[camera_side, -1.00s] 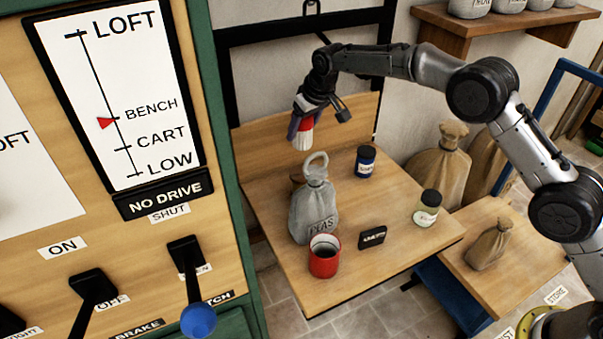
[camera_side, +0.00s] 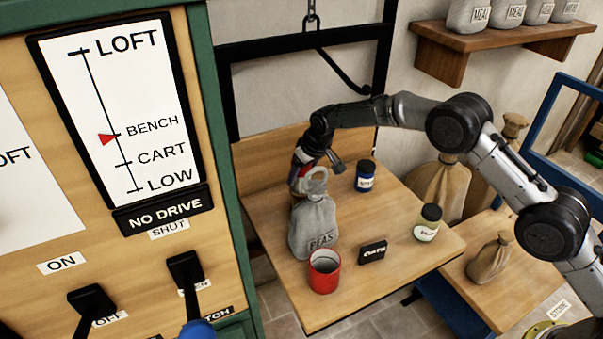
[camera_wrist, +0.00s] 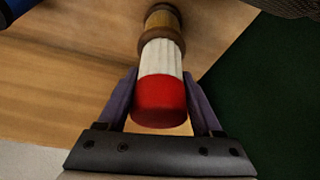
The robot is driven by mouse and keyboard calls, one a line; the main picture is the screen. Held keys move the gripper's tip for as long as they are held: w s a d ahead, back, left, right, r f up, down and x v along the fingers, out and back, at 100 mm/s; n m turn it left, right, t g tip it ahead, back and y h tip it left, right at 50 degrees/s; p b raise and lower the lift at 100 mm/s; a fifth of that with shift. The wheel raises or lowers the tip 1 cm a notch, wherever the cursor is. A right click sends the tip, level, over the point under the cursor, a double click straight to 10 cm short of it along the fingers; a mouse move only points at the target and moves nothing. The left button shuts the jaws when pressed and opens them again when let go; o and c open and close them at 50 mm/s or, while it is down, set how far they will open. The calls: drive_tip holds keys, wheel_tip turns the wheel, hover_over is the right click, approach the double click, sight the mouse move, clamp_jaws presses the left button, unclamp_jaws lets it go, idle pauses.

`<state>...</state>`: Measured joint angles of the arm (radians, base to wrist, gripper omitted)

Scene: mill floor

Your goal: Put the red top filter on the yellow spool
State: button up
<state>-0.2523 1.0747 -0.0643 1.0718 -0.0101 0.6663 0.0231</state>
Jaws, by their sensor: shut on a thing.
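The filter (camera_wrist: 160,95) has a red cap and a white pleated body. My gripper (camera_wrist: 160,108) is shut on its red end, one finger on each side. The spool (camera_wrist: 162,20), brown with a yellowish middle, is in line with the filter's far white end in the wrist view. They look touching or nearly so; I cannot tell whether the filter rests on it. In the side view my gripper (camera_side: 304,168) is low over the back left of the bench, behind the ring of the grey PEAS sack, which hides the spool and most of the filter.
The grey PEAS sack (camera_side: 312,230) stands close in front of my gripper. A red can (camera_side: 324,272), a black label block (camera_side: 373,252), a blue jar (camera_side: 365,177) and a pale green jar (camera_side: 428,223) stand on the bench (camera_side: 400,275).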

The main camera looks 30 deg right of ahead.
drive_tip(key=o, duration=1.5)
drive_tip(key=shift+f, duration=0.15)
drive_tip(key=shift+c, duration=0.2)
drive_tip(key=v, duration=1.2)
drive_tip(key=shift+r, duration=0.25)
